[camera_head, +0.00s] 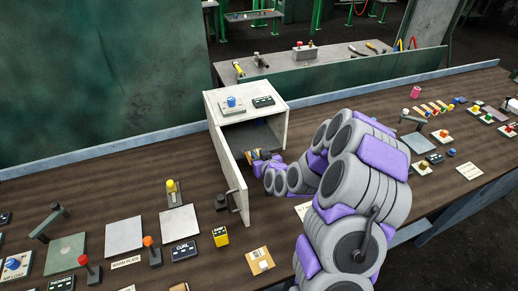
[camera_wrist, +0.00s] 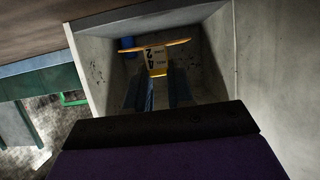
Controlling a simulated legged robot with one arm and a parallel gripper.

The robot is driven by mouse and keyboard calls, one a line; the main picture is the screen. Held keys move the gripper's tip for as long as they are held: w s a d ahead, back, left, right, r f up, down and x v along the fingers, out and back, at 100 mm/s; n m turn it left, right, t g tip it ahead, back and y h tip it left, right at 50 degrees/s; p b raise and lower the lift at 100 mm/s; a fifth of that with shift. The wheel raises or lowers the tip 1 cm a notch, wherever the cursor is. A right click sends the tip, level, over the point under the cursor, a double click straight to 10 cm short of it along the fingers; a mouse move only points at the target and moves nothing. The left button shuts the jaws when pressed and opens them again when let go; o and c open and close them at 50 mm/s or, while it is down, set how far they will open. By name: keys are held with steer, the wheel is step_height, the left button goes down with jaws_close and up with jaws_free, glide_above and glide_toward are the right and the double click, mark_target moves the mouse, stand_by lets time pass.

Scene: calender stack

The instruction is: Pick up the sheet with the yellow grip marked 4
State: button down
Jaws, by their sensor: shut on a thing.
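A white open-fronted box (camera_head: 209,105) stands on the brown bench with its door swung open. My gripper (camera_head: 257,157) reaches into its opening, partly hidden by my arm. In the wrist view, my gripper's blue-grey fingers (camera_wrist: 158,92) are shut on a yellow T-shaped piece (camera_wrist: 153,51) inside the box. The piece bears dark marks that look like a 2 and a 4 or A, though I cannot be sure. I cannot see a sheet attached to it.
The box door (camera_head: 232,178) stands in front of the opening, close to my arm. A blue cylinder (camera_wrist: 127,46) is at the back of the box. A yellow block (camera_head: 220,237) and a pale sheet (camera_head: 124,235) lie on the bench. Small controls crowd the right side.

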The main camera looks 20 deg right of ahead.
steer(key=p, duration=0.1)
steer(key=s+p, duration=0.1)
steer(key=p, duration=0.1)
steer(key=shift+s+a+r, duration=0.1)
steer(key=shift+s+a, duration=0.15)
steer(key=shift+a, duration=0.05)
steer(key=shift+p, duration=0.5)
steer(key=shift+s+a+p, duration=0.15)
steer(key=shift+s+p, duration=0.25)
steer(key=shift+p, duration=0.85)
steer(key=s+p, duration=0.1)
steer(key=p, duration=0.2)
steer(key=shift+a, duration=0.15)
